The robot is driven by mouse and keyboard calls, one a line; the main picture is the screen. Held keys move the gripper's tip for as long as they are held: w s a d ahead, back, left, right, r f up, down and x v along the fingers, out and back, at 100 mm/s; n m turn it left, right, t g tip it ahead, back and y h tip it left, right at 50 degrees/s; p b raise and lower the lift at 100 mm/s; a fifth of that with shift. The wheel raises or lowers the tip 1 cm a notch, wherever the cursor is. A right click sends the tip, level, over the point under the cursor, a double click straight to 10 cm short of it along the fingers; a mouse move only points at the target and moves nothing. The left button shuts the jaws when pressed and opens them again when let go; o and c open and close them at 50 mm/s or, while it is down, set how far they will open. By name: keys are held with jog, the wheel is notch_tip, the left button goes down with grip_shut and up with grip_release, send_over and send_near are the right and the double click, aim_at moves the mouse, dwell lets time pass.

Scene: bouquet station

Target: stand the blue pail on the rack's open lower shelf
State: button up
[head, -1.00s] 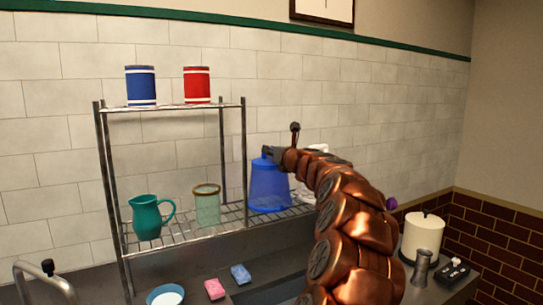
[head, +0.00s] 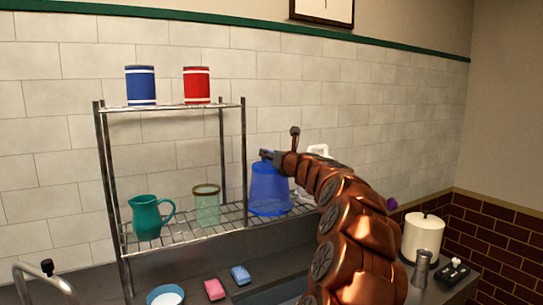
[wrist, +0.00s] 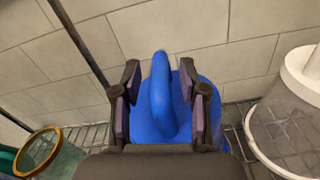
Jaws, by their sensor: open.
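The blue pail (head: 269,193) stands on the right part of the rack's lower shelf (head: 190,230), by the right front post, its wider end down. In the wrist view the pail (wrist: 205,110) has a blue loop handle rising between the fingers. My gripper (head: 267,155) is at the pail's top in the head view. In the wrist view my gripper (wrist: 160,75) is open, with one finger on each side of the handle.
A teal pitcher (head: 147,218) and a green-tinted glass jar (head: 207,207) stand left of the pail on the same shelf. A blue can (head: 140,86) and a red can (head: 197,86) stand on the upper shelf. A clear container with a white lid (wrist: 290,115) is close on the right.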

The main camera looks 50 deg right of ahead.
jog(key=shift+r, duration=0.2)
jog(key=b+v, duration=0.2)
jog(key=v, duration=1)
dwell(0.4)
